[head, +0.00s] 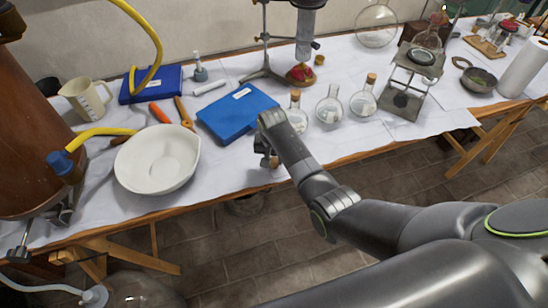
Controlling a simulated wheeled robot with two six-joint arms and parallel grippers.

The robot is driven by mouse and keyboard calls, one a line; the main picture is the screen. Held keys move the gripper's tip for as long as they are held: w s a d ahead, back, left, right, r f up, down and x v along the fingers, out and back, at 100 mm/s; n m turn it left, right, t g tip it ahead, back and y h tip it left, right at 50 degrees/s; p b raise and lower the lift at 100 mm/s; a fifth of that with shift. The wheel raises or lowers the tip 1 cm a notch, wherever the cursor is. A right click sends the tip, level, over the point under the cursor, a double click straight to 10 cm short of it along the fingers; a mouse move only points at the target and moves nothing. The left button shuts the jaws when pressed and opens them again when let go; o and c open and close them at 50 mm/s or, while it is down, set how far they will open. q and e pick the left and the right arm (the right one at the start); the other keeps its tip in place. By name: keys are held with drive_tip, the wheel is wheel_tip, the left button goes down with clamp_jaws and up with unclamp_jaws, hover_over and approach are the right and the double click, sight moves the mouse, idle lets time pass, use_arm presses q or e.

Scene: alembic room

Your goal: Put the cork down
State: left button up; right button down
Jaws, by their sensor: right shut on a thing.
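My right gripper (268,160) reaches over the front edge of the table and is shut on the cork (275,162). Only a small tan part of the cork shows between the dark fingers, low over the cloth near the edge. I cannot tell whether it touches the cloth. Three round flasks stand behind the gripper, to its right. The left flask (297,119) and the right flask (363,104) have corks in their necks. The middle flask (329,111) has an open neck. My left gripper is not in view.
A white bowl (157,160) stands left of the gripper. A blue book (236,113) lies just behind it. A metal jack stand (404,102) is right of the flasks. Bare white cloth (228,163) lies between bowl and gripper. The table edge is close in front.

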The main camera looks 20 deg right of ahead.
drive_tip(key=shift+f, duration=0.1)
drive_tip(key=c, duration=1.1)
unclamp_jaws()
drive_tip(key=shift+c, duration=0.2)
wheel_tip(320, 180, up, 12)
drive_tip(key=s, duration=0.1)
drive_tip(key=shift+s+a, duration=0.2)
drive_tip(key=shift+a, duration=0.15)
